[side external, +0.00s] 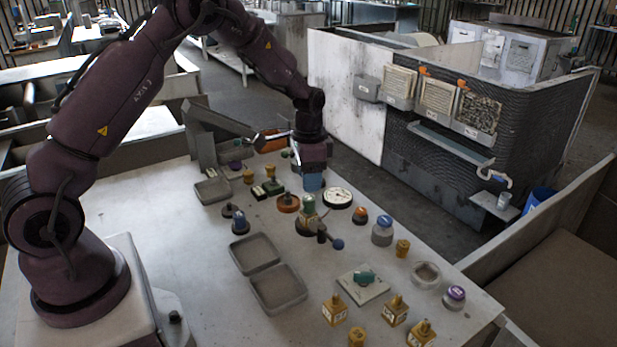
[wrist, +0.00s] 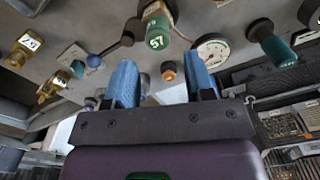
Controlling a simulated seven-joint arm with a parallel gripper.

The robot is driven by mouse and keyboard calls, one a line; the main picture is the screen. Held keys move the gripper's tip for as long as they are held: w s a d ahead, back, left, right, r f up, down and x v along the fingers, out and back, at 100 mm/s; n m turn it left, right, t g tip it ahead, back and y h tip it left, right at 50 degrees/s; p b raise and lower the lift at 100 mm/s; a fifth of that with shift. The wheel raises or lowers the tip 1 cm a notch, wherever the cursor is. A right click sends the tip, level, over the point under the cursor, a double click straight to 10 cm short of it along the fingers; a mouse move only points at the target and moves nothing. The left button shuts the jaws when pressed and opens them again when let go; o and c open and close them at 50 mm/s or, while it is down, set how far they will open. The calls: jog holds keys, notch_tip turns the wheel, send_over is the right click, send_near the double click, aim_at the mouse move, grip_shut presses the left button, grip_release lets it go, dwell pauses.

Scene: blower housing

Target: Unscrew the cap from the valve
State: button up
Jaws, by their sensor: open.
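The likely valve (side external: 306,224) stands near the middle of the table, with a dark base and a lever ending in a blue ball (side external: 337,244). A green piece with a pale top (side external: 309,203) sits on it; in the wrist view the green piece (wrist: 157,36) bears the number 57. I cannot tell for certain whether this piece is the cap. My gripper (side external: 313,182) is above it, pointing down, its blue fingers apart. In the wrist view, my open gripper (wrist: 160,64) has nothing held between its fingers; the green piece shows beyond the fingertips.
A white dial gauge (side external: 338,197) and an orange-ringed part (side external: 288,203) stand close by. A blue-topped jar (side external: 382,231), purple-topped jar (side external: 454,296) and several brass blocks (side external: 396,310) stand to the right. Empty grey trays (side external: 254,253) lie left.

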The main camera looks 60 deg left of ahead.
aim_at(309, 197)
jog(key=m, duration=0.7)
jog(key=shift+s, duration=0.1)
jog(key=m, duration=0.6)
jog(key=shift+d+m, duration=0.1)
jog(key=shift+m, duration=0.3)
jog(key=shift+f, duration=3.55)
jog(key=c, duration=0.9)
jog(key=n, duration=0.3)
jog(key=shift+n, duration=0.4)
